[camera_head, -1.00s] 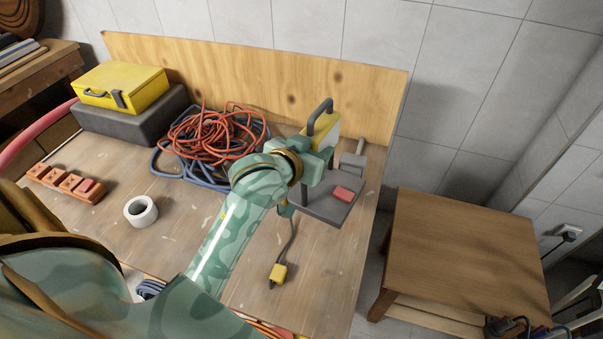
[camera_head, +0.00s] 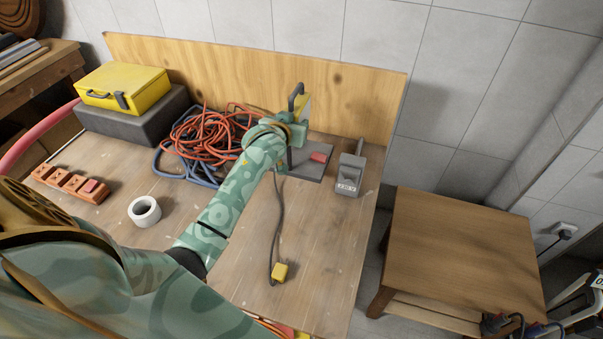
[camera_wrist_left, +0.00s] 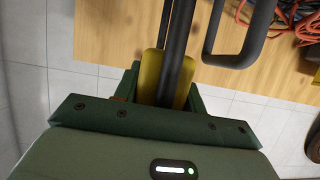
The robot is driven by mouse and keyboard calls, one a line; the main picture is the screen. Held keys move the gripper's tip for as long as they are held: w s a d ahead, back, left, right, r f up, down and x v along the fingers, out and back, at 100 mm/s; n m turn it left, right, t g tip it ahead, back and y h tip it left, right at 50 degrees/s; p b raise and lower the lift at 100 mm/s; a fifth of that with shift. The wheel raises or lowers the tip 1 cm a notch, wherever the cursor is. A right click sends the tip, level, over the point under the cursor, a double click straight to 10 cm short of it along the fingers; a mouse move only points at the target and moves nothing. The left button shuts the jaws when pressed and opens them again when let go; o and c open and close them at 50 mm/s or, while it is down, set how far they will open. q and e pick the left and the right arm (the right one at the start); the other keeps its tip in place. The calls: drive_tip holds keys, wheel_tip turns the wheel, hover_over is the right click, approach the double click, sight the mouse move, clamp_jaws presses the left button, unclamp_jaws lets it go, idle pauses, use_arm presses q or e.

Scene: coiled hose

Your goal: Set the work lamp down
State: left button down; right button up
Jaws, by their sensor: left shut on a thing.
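The work lamp has a yellow head (camera_head: 305,106) with a dark handle, a dark grey base plate (camera_head: 312,170) with a red block on it, and a cable ending in a yellow plug (camera_head: 281,272). My left gripper (camera_head: 293,134) is shut on the lamp at its upright, in front of the yellow head, hiding part of it. In the left wrist view the dark post (camera_wrist_left: 178,45) runs between the fingers (camera_wrist_left: 165,85). The base is over the back right of the bench (camera_head: 320,240); whether it touches the bench I cannot tell. My right gripper is not in view.
A grey block-like tool (camera_head: 349,176) stands just right of the lamp base. An orange and blue coil (camera_head: 215,136) lies close on the left. A white tape roll (camera_head: 144,211) and bricks (camera_head: 70,184) sit farther left. The bench front right is mostly clear.

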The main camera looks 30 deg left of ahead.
sight(294, 162)
use_arm(q)
wheel_tip(294, 162, down, 10)
drive_tip(key=b, duration=0.3)
drive_tip(key=shift+f, duration=0.1)
idle(0.3)
drive_tip(key=c, duration=0.9)
unclamp_jaws()
drive_tip(key=shift+f, duration=0.2)
drive_tip(key=shift+o, duration=0.3)
drive_tip(key=shift+s+d, duration=0.1)
drive_tip(key=shift+r, duration=0.15)
drive_tip(key=shift+s+d+r, duration=0.1)
drive_tip(key=shift+s+r, duration=0.05)
drive_tip(key=shift+s, duration=0.2)
drive_tip(key=p+v, duration=0.3)
drive_tip(key=v, duration=0.8)
drive_tip(key=shift+s, duration=0.1)
